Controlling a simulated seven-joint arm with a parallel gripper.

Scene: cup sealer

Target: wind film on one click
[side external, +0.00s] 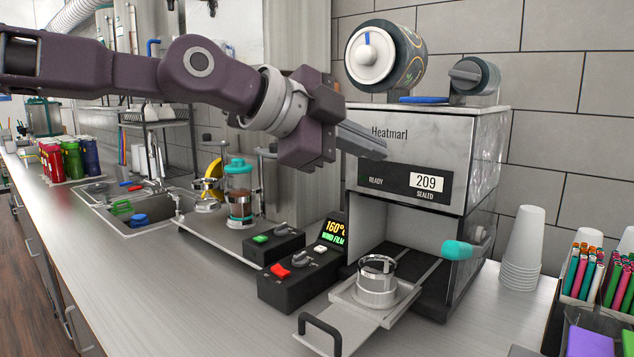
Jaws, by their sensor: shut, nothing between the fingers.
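The cup sealer (405,180) is a grey metal machine with a READY label and a counter (429,183) reading 209. On its top sit a large film roll (412,58) with a white hub and blue mark, and a smaller roll (488,76) with a grey knob (465,75) to its right. A small display (334,232) beside the machine reads 160° and WIND FILM. My gripper (380,150) is shut and empty, pointing right in front of the sealer's upper face, below the large roll. Whether it touches the face cannot be told.
A tray (335,322) with a black handle holds a metal cup ring (377,280) at the sealer's opening. A teal-ended lever (458,250) sticks out front. Control boxes (290,290) stand left, stacked cups (522,245) right. The counter's front left is clear.

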